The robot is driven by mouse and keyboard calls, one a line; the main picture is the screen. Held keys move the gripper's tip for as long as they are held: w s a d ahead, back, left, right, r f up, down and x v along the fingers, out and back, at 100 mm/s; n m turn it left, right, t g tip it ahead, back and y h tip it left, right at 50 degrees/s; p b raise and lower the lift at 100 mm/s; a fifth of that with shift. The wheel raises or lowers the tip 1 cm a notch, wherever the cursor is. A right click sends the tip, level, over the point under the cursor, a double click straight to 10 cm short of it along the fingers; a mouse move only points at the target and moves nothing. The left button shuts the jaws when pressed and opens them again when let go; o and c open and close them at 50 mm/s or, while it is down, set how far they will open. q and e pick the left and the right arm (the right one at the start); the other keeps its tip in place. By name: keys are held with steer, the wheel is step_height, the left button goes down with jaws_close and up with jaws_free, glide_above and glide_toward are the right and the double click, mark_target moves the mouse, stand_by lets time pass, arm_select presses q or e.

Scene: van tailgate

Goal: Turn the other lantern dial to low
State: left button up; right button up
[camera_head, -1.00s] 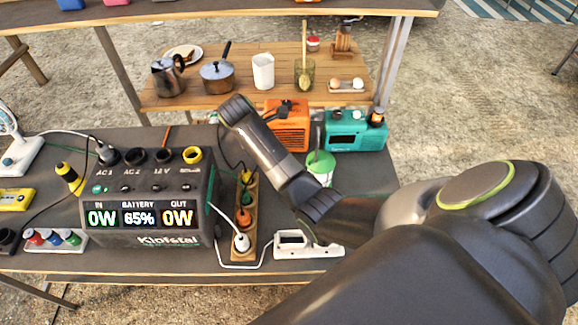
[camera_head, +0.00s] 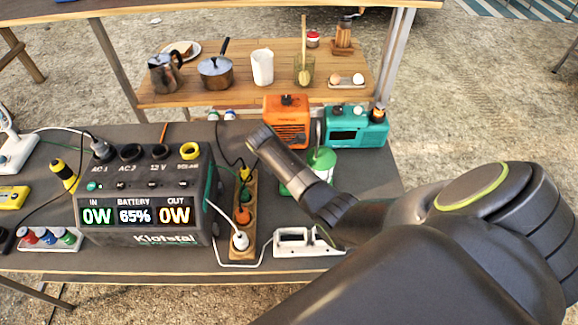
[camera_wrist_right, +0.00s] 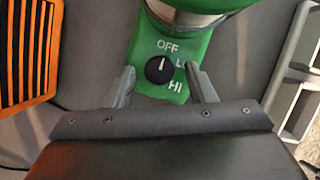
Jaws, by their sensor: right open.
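A green lantern (camera_head: 322,158) stands on the dark tabletop, partly hidden behind my right arm. The right wrist view shows its green base, with a round black dial (camera_wrist_right: 160,70) and the labels OFF, LO and HI. The dial's white mark points up toward OFF. My right gripper (camera_wrist_right: 159,74) is open, with one fingertip on each side of the dial. I cannot tell whether either finger touches it. In the head view the fingertips are hidden by my own arm. My left gripper is not in view.
An orange device (camera_head: 286,128) and a teal radio (camera_head: 357,130) stand behind the lantern. A power station (camera_head: 145,205) and a power strip (camera_head: 243,225) with plugs and cables are to the left. A white handled object (camera_head: 300,242) lies near the front edge.

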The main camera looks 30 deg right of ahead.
steer(key=shift+c, duration=0.4)
steer(key=c, duration=0.9)
steer(key=shift+r+m+p, duration=0.1)
steer(key=shift+m+p, duration=0.2)
steer(key=shift+w+m+g+p, duration=0.1)
steer(key=shift+m+g+p, duration=0.3)
steer(key=shift+m, duration=0.2)
steer(key=m, duration=0.2)
steer(key=shift+w+d+m+g+p, duration=0.1)
steer(key=shift+m+g+p, duration=0.2)
steer(key=shift+g+p, duration=0.1)
steer(key=m, duration=0.1)
steer(key=m+g+y, duration=0.1)
steer(key=m, duration=0.1)
steer(key=shift+w+d+m, duration=0.1)
steer(key=shift+d+m, duration=0.05)
steer(key=shift+m, duration=0.15)
steer(key=shift+d+m+g+y, duration=0.15)
steer(key=shift+m+y, duration=0.3)
steer(key=shift+m, duration=0.45)
steer(key=shift+a+m+g+y, duration=0.1)
steer(key=shift+m+g+y, duration=0.25)
steer(key=shift+m, duration=0.55)
steer(key=shift+w, duration=0.1)
